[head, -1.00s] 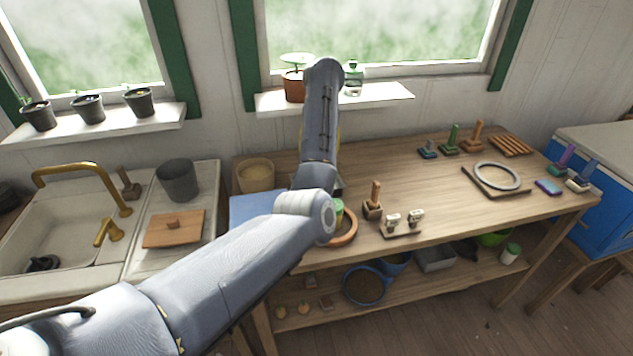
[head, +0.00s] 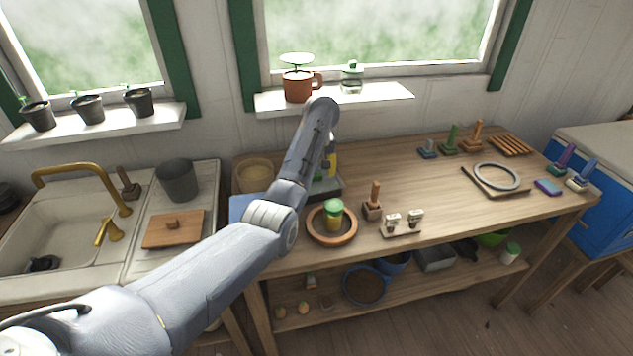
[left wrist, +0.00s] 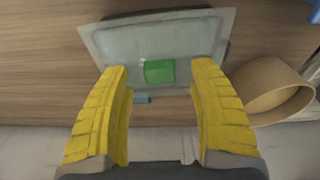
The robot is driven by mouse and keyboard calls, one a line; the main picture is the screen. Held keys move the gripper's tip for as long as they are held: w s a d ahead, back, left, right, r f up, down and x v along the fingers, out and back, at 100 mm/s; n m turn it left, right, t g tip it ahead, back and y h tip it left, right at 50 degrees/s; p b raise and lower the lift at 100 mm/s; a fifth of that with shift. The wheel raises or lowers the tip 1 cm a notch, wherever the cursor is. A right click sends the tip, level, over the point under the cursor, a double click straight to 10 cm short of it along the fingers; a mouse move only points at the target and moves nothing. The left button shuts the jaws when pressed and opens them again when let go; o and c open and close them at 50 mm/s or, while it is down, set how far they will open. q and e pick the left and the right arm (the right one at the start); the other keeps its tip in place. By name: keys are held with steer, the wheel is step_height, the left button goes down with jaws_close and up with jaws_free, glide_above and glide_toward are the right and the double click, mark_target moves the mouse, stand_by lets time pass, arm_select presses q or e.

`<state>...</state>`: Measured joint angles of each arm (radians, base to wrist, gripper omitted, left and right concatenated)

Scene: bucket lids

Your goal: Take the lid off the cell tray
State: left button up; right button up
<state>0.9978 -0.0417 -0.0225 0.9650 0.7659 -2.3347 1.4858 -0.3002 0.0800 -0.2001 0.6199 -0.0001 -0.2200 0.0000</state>
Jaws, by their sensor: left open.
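The cell tray's lid (left wrist: 115,42) is a pale, translucent sheet with a green block-shaped knob (left wrist: 159,71) in the left wrist view. In the head view, the grey tray edge (head: 330,192) shows on the bench, mostly hidden behind my left arm. My left gripper (left wrist: 160,68) has its yellow fingers wide apart, one to each side of the green knob in the picture. It is empty, and I cannot tell its height above the lid. In the head view, only a bit of yellow of the left gripper (head: 333,160) shows beside the arm. My right gripper is not in view.
A tan round pot (left wrist: 270,90) stands close to the right finger in the wrist view. A terracotta saucer (head: 332,238) with a green-lidded jar stands in front of the tray. A wooden stamp (head: 373,203) stands to the right. The bench middle is clear.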

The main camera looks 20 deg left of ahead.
arm_select(q)
steer(key=shift+w+f, duration=0.1)
steer(key=shift+f, duration=0.65)
steer(key=shift+c, duration=0.3)
steer(key=c, duration=1)
